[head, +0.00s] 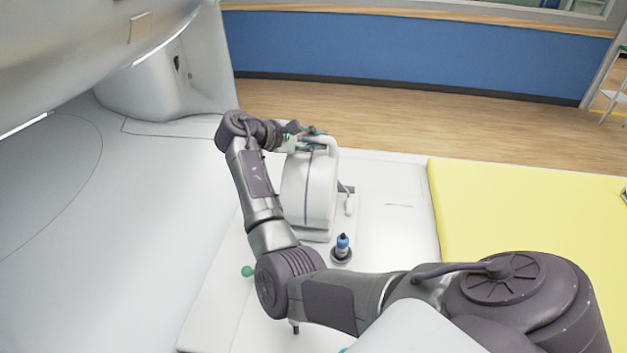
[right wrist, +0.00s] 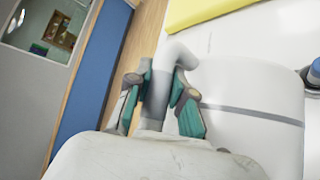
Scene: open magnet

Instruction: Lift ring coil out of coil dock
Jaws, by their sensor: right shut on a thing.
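The ring coil (head: 308,192) is a white, rounded drum shape with a grey seam, standing upright on a white base on the table. I take this low base (head: 313,234) to be the coil dock. My right gripper (head: 312,137) is at the top of the coil. In the right wrist view, its teal-padded fingers (right wrist: 160,103) are shut on the coil's curved handle (right wrist: 178,54), one on each side of a grey sleeve. The coil's white side (right wrist: 250,90) fills the right of that view. I cannot tell whether the coil touches the dock. My left gripper is not in view.
A blue-capped bottle (head: 342,246) stands in a dark holder in front of the coil. A yellow pad (head: 520,200) covers the right side. The scanner housing (head: 60,200) rises on the left.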

